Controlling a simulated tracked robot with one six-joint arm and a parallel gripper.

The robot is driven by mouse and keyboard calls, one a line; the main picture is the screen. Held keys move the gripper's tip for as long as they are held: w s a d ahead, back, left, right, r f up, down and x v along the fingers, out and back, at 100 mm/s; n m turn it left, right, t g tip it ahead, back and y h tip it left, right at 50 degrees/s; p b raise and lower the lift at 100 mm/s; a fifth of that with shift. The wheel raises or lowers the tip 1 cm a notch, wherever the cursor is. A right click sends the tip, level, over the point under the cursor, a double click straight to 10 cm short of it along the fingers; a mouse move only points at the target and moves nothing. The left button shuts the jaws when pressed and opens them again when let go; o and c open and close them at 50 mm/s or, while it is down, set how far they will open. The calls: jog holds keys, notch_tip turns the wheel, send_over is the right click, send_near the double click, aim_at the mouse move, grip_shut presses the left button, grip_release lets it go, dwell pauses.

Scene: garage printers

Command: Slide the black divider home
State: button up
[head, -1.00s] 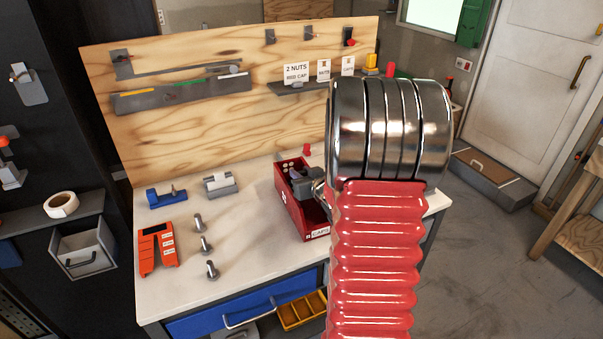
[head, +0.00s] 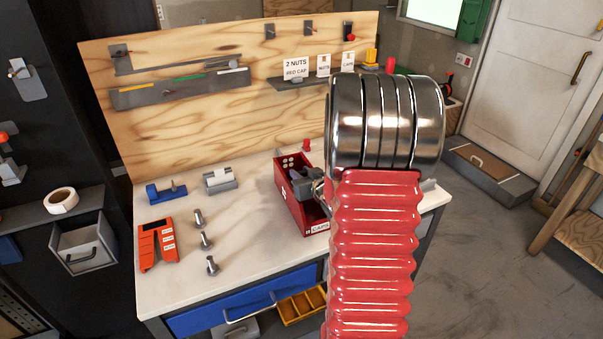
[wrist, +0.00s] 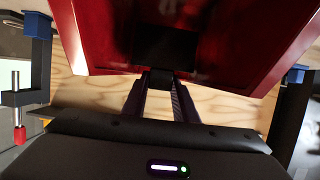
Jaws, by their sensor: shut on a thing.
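The red bin (head: 293,209) labelled CAPS stands on the white bench, and its wall fills the top of the wrist view (wrist: 105,30). My gripper (wrist: 161,75) is shut on the black divider (wrist: 165,46), which shows as a dark square against the red bin in the wrist view. In the head view my gripper (head: 308,188) is at the bin's open top, partly hidden behind my arm. The divider cannot be made out clearly there, and how deep it sits is hidden.
Several bolts (head: 206,240), an orange holder (head: 158,246) and a blue tool (head: 166,191) lie left of the bin. A red cap (head: 306,146) stands behind it. The wooden back panel (head: 200,130) rises behind the bench. The bench between bolts and bin is clear.

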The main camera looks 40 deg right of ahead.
jog(key=shift+f, duration=1.15)
jog(key=o, duration=1.1)
jog(key=shift+s, duration=0.1)
jog(key=v, duration=1.3)
jog(key=shift+s+r, duration=0.15)
jog(key=shift+s, duration=0.15)
